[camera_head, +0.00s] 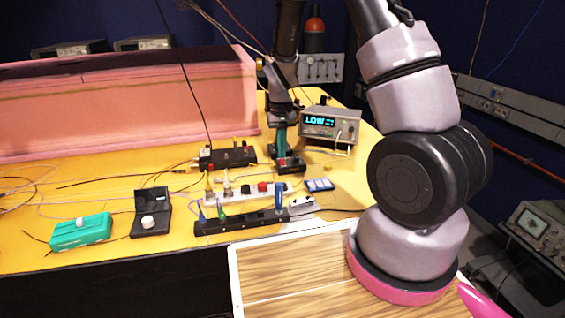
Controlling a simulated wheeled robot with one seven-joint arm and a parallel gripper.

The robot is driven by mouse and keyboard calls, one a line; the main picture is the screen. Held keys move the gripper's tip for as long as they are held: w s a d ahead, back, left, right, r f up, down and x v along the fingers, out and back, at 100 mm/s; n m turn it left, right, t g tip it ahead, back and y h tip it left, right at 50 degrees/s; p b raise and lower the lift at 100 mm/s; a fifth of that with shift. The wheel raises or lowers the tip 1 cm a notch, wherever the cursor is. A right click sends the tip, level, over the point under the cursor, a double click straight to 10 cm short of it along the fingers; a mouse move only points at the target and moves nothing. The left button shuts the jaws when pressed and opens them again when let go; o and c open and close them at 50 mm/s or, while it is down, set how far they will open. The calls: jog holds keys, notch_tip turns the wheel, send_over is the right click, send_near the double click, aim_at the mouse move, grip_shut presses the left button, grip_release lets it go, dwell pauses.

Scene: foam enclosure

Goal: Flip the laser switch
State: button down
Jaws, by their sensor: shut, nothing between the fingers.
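No part in view is plainly marked as the laser switch. My gripper (281,128) points down at the back right of the yellow bench, shut, with nothing seen held. It is small and dark here. It is over or just behind a black device (289,164) with teal parts; I cannot tell whether they touch. A white strip (235,195) with a red switch-like part (263,187) lies in front and to the left of my gripper. A black box (227,157) with cables sits to its left.
A bench instrument reading LOW (330,126) stands right of my gripper. A black rail (241,222), a black box with a white knob (150,219) and a teal box (80,232) lie nearer. Loose cables cross the bench. A pink foam wall (120,108) closes the back left.

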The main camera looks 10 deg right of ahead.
jog(key=shift+f, duration=0.55)
jog(key=shift+r, duration=3.55)
jog(key=s+d+r+m+t+y, duration=0.15)
jog(key=s+r, duration=0.25)
jog(key=r, duration=0.5)
jog(key=s+d+r+m+t, duration=0.1)
jog(key=s+d+r+t, duration=0.15)
jog(key=r, duration=0.55)
jog(key=s+d+r+m+t, duration=0.1)
jog(key=s+r, duration=0.4)
jog(key=s, duration=0.2)
jog(key=s+r+t, duration=0.2)
jog(key=s+r, duration=0.3)
jog(key=s, duration=0.3)
jog(key=shift+d+r+m, duration=0.25)
jog(key=shift+d+m, duration=0.1)
jog(key=shift+d, duration=0.05)
